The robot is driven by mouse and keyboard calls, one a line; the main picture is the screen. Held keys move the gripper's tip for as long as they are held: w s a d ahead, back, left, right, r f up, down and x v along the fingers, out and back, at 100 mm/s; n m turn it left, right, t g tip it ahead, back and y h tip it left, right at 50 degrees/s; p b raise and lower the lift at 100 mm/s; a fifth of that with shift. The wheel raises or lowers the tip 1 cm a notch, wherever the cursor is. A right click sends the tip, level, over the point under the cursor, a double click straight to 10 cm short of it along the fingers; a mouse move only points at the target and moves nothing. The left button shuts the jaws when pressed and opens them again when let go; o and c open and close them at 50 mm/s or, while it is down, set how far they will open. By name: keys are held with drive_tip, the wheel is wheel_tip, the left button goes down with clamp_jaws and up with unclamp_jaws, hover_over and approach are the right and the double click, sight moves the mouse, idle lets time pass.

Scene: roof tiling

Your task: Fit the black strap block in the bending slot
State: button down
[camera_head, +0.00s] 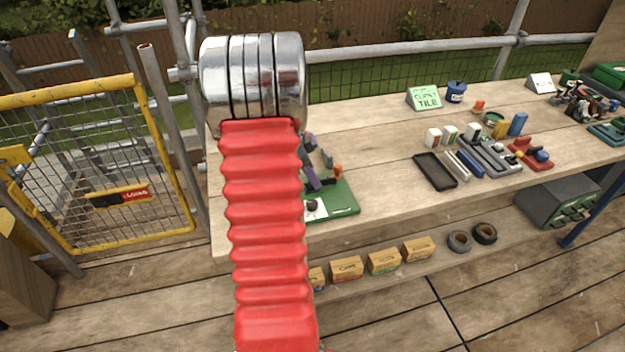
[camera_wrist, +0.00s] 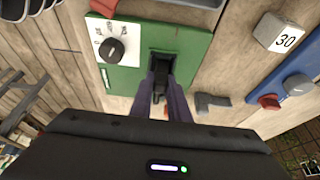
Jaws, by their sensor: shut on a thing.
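The green bending board (camera_wrist: 130,72) lies on the bench in the wrist view, with a black dial knob (camera_wrist: 112,48) on a white marked plate. A darker green rectangular area (camera_wrist: 180,38) is right of the dial; I cannot tell the slot's exact edges. My gripper (camera_wrist: 163,82) points at the board with its purple fingers shut on the black strap block (camera_wrist: 161,65). The block is over or against the darker area's lower left part; contact is unclear. In the head view the green board (camera_head: 343,198) is partly hidden by my red arm, and the block cannot be made out.
A grey angled piece (camera_wrist: 212,102) lies right of the fingers. A block marked 30 (camera_wrist: 279,32) and a blue rail (camera_wrist: 290,88) are farther right. In the head view, a black tray (camera_head: 435,171) and several tools stand to the right. Bare bench (camera_head: 375,130) lies between.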

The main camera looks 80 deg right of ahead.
drive_tip(key=c, duration=1.6)
unclamp_jaws()
drive_tip(key=shift+w+r, duration=0.1)
drive_tip(key=shift+r, duration=3.45)
